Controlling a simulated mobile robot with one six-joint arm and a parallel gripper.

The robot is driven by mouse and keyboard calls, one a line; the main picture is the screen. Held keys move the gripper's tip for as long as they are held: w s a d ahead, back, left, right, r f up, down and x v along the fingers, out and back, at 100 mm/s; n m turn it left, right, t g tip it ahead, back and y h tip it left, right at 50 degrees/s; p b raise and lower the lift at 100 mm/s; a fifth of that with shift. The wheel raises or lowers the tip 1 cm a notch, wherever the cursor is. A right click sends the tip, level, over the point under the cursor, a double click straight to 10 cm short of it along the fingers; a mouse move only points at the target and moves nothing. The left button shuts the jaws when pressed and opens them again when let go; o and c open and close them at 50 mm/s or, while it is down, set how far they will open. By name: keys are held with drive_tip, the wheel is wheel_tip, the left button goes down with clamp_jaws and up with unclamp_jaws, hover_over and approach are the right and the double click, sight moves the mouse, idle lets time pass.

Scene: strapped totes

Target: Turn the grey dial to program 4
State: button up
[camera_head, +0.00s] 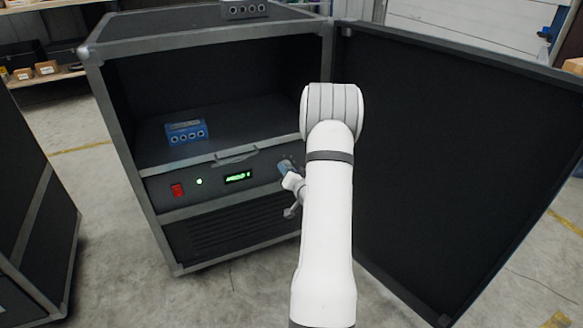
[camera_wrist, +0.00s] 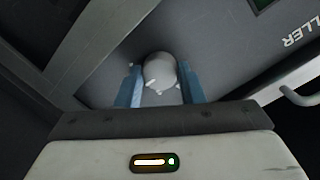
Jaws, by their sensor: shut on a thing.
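The grey dial (camera_wrist: 160,70) sits on the front panel (camera_head: 215,184) of the black case. In the wrist view it lies between the two blue fingers of my gripper (camera_wrist: 161,86), which is shut on it. A white mark shows on the dial's near side; the program it points to cannot be read. In the head view my gripper (camera_head: 286,167) is at the right part of the panel and hides the dial.
The panel has a red switch (camera_head: 178,190), a white-green lamp (camera_head: 199,181), a lit green display (camera_head: 238,177) and a handle (camera_head: 236,156) above. A blue box (camera_head: 187,132) stands on the shelf. The open black door (camera_head: 450,150) is close on the right.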

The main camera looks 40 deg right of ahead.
drive_tip(key=m+p, duration=0.2)
drive_tip(key=m, duration=0.1)
drive_tip(key=m+p, duration=0.1)
drive_tip(key=m, duration=0.1)
drive_tip(key=shift+d+r+t+y, duration=0.3)
drive_tip(key=shift+r+y, duration=0.1)
drive_tip(key=shift+d+f+m+p, duration=0.15)
drive_tip(key=shift+m+p, duration=0.4)
drive_tip(key=shift+m, duration=0.75)
drive_tip(key=o, duration=1)
drive_tip(key=shift+f, duration=0.15)
drive_tip(key=shift+a, duration=0.2)
drive_tip(key=shift+s, duration=0.1)
drive_tip(key=s+a+p, duration=0.1)
drive_tip(key=s+p, duration=0.1)
drive_tip(key=s, duration=0.5)
drive_tip(key=shift+s+a+r, duration=0.15)
drive_tip(key=shift+s+r, duration=0.1)
drive_tip(key=shift+s, duration=0.05)
